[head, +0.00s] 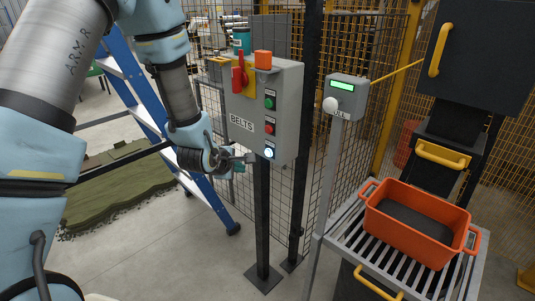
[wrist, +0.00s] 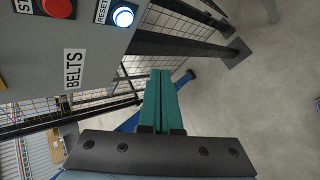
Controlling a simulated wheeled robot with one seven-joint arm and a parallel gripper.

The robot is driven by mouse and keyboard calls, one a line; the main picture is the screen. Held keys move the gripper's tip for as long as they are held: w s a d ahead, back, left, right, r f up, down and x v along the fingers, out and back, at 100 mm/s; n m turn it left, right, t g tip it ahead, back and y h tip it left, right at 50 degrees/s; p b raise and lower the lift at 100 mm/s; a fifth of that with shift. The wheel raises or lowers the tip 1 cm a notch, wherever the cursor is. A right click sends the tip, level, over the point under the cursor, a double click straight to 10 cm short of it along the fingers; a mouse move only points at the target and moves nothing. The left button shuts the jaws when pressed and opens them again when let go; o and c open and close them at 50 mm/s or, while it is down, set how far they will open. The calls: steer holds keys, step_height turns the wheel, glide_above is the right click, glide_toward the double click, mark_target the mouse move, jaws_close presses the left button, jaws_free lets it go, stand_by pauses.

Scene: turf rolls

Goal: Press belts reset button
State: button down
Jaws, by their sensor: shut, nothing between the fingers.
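The belts reset button (head: 269,152) is a lit white-blue round button at the bottom of the grey BELTS control box (head: 286,90). In the wrist view the reset button (wrist: 122,16) glows at the top, beside a RESET label. My gripper (head: 248,159) is just left of the button in the head view, close to the box's lower edge. In the wrist view its teal fingers (wrist: 161,75) are together and empty, with their tips below and right of the button. I see no contact with the button.
Above the reset button are a red button (head: 269,129), a green button (head: 269,103) and a red handle (head: 239,76). A second post carries a grey box (head: 347,92) with a white button. A blue ladder (head: 140,100) stands behind my arm. An orange crate (head: 416,222) sits on slats at right.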

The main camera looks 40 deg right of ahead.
mark_target(267, 156)
steer(key=w+d, duration=0.1)
steer(key=d, duration=0.7)
steer(key=shift+w, duration=0.25)
steer(key=shift+d, duration=0.15)
stand_by(1.7)
steer(key=shift+w+d, duration=0.1)
steer(key=shift+d, duration=0.15)
steer(key=shift+d, duration=0.45)
stand_by(0.8)
steer(key=shift+a, duration=0.2)
steer(key=shift+a+b, duration=0.35)
steer(key=shift+a, duration=0.3)
steer(key=shift+s+a+b, duration=0.1)
steer(key=shift+s+a, duration=0.1)
steer(key=shift+a, duration=0.6)
steer(key=shift+s+a+b, duration=0.15)
steer(key=shift+s+a, duration=0.05)
steer(key=shift+a, duration=0.65)
steer(key=shift+s+a+b, duration=0.1)
steer(key=shift+s+a, duration=0.1)
steer(key=shift+a, duration=0.6)
